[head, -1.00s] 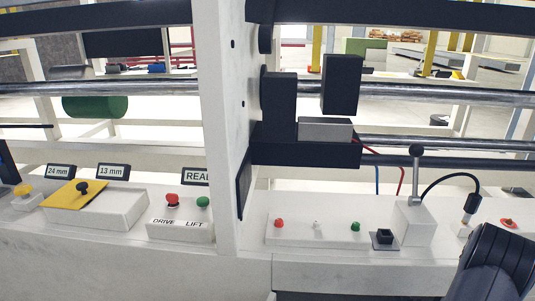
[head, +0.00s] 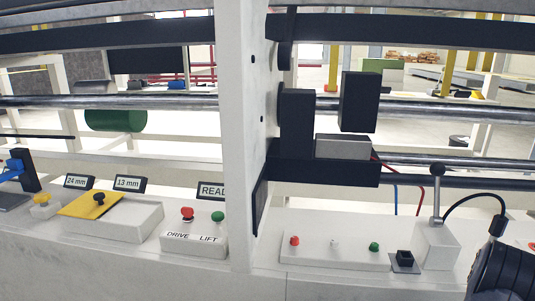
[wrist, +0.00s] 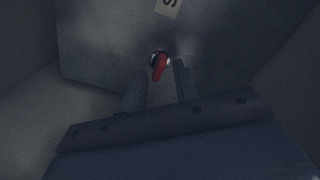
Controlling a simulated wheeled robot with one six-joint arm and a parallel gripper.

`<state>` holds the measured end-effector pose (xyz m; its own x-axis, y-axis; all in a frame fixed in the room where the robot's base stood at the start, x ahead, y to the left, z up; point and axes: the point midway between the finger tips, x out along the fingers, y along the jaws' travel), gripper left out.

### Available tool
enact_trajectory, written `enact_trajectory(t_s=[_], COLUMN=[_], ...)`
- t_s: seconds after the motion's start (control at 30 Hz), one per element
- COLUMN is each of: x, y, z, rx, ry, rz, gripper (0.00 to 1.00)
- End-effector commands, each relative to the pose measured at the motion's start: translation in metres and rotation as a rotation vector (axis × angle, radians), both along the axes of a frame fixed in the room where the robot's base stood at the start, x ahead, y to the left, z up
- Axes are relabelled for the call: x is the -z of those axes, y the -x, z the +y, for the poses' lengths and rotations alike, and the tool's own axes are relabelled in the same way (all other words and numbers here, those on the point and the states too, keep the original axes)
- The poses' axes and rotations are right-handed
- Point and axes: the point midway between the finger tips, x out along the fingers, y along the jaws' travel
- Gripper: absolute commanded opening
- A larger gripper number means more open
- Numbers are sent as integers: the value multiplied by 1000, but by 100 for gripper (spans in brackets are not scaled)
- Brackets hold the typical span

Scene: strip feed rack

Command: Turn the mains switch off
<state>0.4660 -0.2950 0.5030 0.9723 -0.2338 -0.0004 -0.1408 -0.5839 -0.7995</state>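The mains switch (wrist: 159,67) shows in the wrist view as a small red handle on a round pale base, set on a dark grey panel (wrist: 100,45). The handle leans slightly off upright. My gripper (wrist: 161,72) is open, with one finger on each side of the red handle and small gaps visible. The fingertips are close to the panel; I cannot tell if either touches the handle. The head view does not show the switch or my gripper, only part of my arm at the lower right.
A pale label (wrist: 168,7) with a partly cut-off letter is above the switch; the wrist view is dark.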

Motion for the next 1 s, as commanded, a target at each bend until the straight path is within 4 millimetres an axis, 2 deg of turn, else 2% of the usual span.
enact_trajectory(t_s=[1.0], x=[-3], y=[-1], z=[3], rx=[-1], ry=[779], rz=[188], gripper=[29])
